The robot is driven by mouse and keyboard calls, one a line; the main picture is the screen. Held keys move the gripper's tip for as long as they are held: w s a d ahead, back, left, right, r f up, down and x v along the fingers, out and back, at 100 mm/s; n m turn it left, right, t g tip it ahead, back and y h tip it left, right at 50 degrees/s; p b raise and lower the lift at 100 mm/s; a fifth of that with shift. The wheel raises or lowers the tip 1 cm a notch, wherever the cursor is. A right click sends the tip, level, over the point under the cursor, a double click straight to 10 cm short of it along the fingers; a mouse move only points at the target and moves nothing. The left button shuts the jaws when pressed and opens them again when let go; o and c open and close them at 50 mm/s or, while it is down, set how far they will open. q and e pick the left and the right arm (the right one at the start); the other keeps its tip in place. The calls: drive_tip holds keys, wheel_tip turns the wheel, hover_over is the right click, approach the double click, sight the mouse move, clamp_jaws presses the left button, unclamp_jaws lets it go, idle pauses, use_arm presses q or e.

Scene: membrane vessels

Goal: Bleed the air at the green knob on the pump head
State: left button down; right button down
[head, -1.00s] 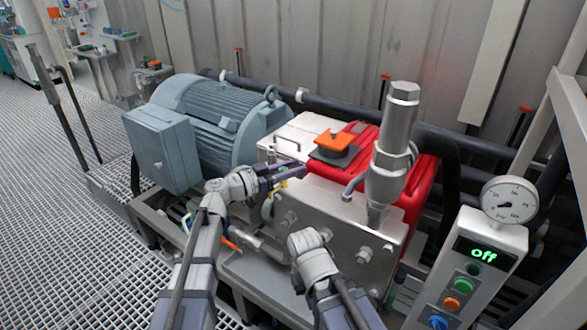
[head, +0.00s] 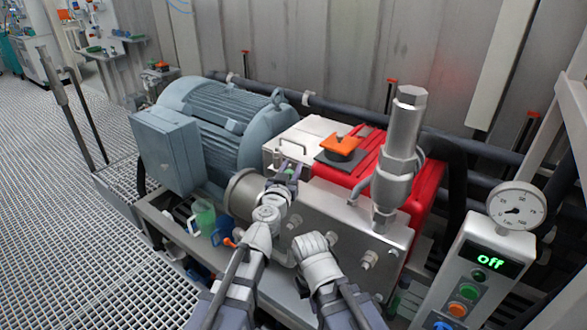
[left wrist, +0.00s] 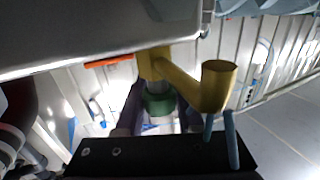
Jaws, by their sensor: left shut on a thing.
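The green knob (head: 291,171) shows as a small green patch between the fingers of my left gripper (head: 290,168), beside the pump head. In the left wrist view the green knob (left wrist: 158,104) sits below a yellow-brown fitting with an open-ended spout (left wrist: 217,80). The fingers of my left gripper (left wrist: 158,112) are on either side of the knob, shut on it. The steel pump head (head: 345,232) is partly hidden by my arms. My right arm reaches in at the lower middle; its gripper does not show.
A grey motor (head: 205,125) stands left of the red pump housing (head: 425,185). A steel vertical cylinder (head: 403,135) rises from the pump head. A green jug (head: 204,214) and a blue jug (head: 222,230) stand below the motor. The control box display (head: 489,260) reads "off".

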use_arm(q)
drive_tip(key=shift+a+n+y, duration=0.15)
drive_tip(key=shift+n+y, duration=0.35)
drive_tip(key=shift+y, duration=0.2)
drive_tip(key=c, duration=0.5)
unclamp_jaws()
